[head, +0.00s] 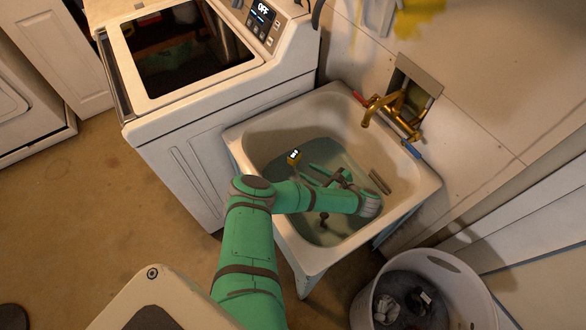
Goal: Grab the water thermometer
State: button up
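A small yellow device with a dark-and-white display face, which looks like the water thermometer (294,157), is in the utility sink (395,213), toward the left side of the water. My arm reaches over the sink's front-left rim and bends back inside the basin. My gripper (314,173) is low in the basin, just right of and nearer than the thermometer, its fingers pointing left toward it. A small gap seems to separate them. The gripper is small and partly hidden by my forearm, so its opening is unclear.
Brass faucet (388,108) with red and blue handles is on the wall behind the sink. A white washer (185,125) with a dark lid window stands at left. A white laundry basket (362,305) stands at lower right. A dark drain piece (323,218) shows in the water.

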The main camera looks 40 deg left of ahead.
send_over(294, 175)
jog(key=shift+w+a+f+m+y, duration=0.1)
jog(key=shift+w+f+m+y, duration=0.1)
jog(key=shift+f, duration=0.3)
jog(key=shift+w+a+f+m+y, duration=0.1)
jog(key=shift+f+m+y, duration=0.1)
jog(key=shift+f, duration=0.25)
grip_shut()
